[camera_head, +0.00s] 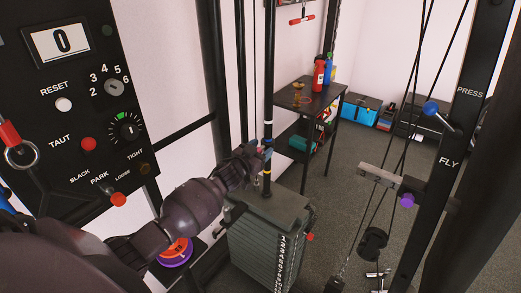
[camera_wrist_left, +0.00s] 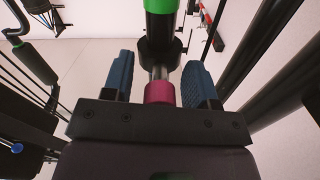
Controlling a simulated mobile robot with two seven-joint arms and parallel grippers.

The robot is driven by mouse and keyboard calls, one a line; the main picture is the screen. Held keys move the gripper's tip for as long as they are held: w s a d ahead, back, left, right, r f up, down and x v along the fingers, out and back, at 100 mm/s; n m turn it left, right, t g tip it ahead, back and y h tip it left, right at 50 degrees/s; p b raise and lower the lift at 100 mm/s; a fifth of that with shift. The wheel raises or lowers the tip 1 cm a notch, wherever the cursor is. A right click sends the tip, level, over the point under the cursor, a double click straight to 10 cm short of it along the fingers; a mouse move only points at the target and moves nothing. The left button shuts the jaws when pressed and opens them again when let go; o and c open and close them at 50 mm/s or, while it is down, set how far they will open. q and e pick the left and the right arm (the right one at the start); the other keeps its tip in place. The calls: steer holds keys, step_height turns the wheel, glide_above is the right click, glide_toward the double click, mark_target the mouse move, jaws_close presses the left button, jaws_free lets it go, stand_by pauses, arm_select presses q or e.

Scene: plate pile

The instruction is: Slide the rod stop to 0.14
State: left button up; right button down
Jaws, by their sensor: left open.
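My left gripper (camera_head: 264,152) reaches in from the left and is at a thin upright rod (camera_head: 268,85) above the weight stack. In the left wrist view its two blue fingers (camera_wrist_left: 157,78) stand apart, one on each side of the rod. Between them are a dark collar (camera_wrist_left: 158,48), a short bare length of silver rod (camera_wrist_left: 160,73) and a magenta collar (camera_wrist_left: 160,92). A green band (camera_wrist_left: 161,6) shows beyond the dark collar. I cannot tell which collar is the rod stop. No scale mark near the rod is readable. My right gripper is not in view.
The weight stack (camera_head: 265,250) is below my gripper. A side table (camera_head: 318,97) with bottles stands behind. Cables and a dark upright (camera_head: 448,150) are at right.

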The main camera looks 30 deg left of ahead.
arm_select(q)
steer(key=s, duration=1)
steer(key=shift+s+a, duration=0.4)
steer(key=s+d+f+g, duration=0.2)
steer(key=s+d+f, duration=0.1)
steer(key=s, duration=0.5)
steer(key=s+d+f+n+g+y, duration=0.1)
steer(key=s+d+f+g, duration=0.1)
steer(key=s+d+f, duration=0.2)
steer(key=s+d+f+g, duration=0.2)
steer(key=s+d+f, duration=0.2)
steer(key=s+f, duration=0.3)
steer(key=s, duration=0.5)
steer(key=shift+s+f+n, duration=0.25)
steer(key=shift+n, duration=0.15)
